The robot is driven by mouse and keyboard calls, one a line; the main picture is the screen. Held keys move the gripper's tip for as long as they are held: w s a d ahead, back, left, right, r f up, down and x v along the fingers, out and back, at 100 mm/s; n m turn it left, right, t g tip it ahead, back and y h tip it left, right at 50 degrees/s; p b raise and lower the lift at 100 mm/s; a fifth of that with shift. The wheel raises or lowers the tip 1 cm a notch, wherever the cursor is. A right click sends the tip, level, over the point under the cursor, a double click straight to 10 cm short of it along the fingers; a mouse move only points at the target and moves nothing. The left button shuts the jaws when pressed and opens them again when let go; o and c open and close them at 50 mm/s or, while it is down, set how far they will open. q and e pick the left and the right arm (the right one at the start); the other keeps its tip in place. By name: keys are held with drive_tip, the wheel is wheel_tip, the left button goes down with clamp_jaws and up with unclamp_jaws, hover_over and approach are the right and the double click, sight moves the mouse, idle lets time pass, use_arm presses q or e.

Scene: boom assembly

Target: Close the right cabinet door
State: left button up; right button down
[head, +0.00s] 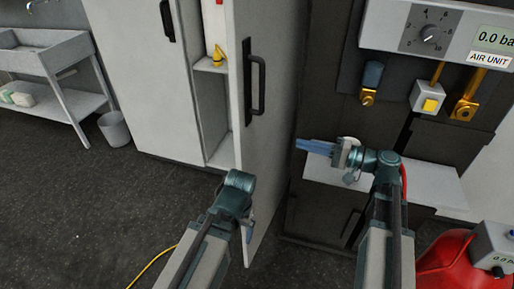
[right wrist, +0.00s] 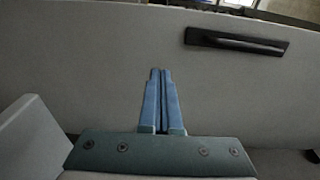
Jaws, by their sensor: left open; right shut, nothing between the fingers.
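The right cabinet door (head: 268,140) stands open, swung out towards me, with its outer face to the right. Its black handle (head: 255,85) is on that face near the front edge. In the right wrist view the door panel (right wrist: 90,75) fills most of the picture, with the handle (right wrist: 235,41) at upper right. My right gripper (head: 301,146) is shut and empty, right of the door, fingers pointing left at its face; contact cannot be told. It also shows in the right wrist view (right wrist: 160,72). My left gripper (head: 249,232) is open, low by the door's bottom front corner, its fingers mostly hidden.
The cabinet's closed left door (head: 150,80) and open shelves (head: 212,110) are behind. A dark panel with an air unit (head: 430,35) and a white ledge (head: 430,185) stand to the right. A red tank (head: 450,262) is at lower right.

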sight(253, 129)
drive_tip(key=x, duration=1.3)
drive_tip(key=shift+w+a+r, duration=0.2)
drive_tip(key=shift+w+r, duration=0.1)
drive_tip(key=shift+r, duration=0.1)
drive_tip(key=shift+a, duration=0.1)
